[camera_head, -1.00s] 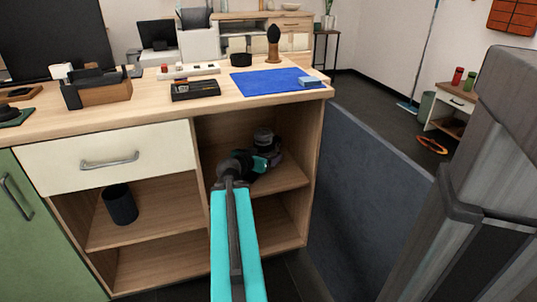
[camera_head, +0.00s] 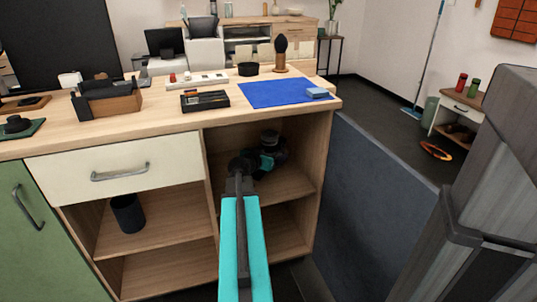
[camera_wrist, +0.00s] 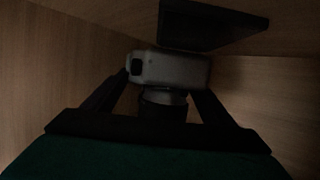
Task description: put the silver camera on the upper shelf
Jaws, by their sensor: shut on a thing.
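My gripper (camera_head: 266,160) is inside the upper open compartment of the wooden desk, above the upper shelf (camera_head: 291,184). It is shut on the silver camera (camera_wrist: 172,69), whose body shows between the dark fingers in the wrist view, with its dark lens (camera_wrist: 163,106) toward my palm. In the head view the camera (camera_head: 270,137) is small and shadowed, partly hidden by my gripper. I cannot tell whether the camera touches the shelf.
A dark flat thing (camera_wrist: 210,23) lies just beyond the camera in the wrist view. The compartment's side wall (camera_head: 318,160) is to the right. A dark cup (camera_head: 128,213) stands in the left compartment. A blue mat (camera_head: 275,94) and black tray (camera_head: 205,100) lie on the desktop above.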

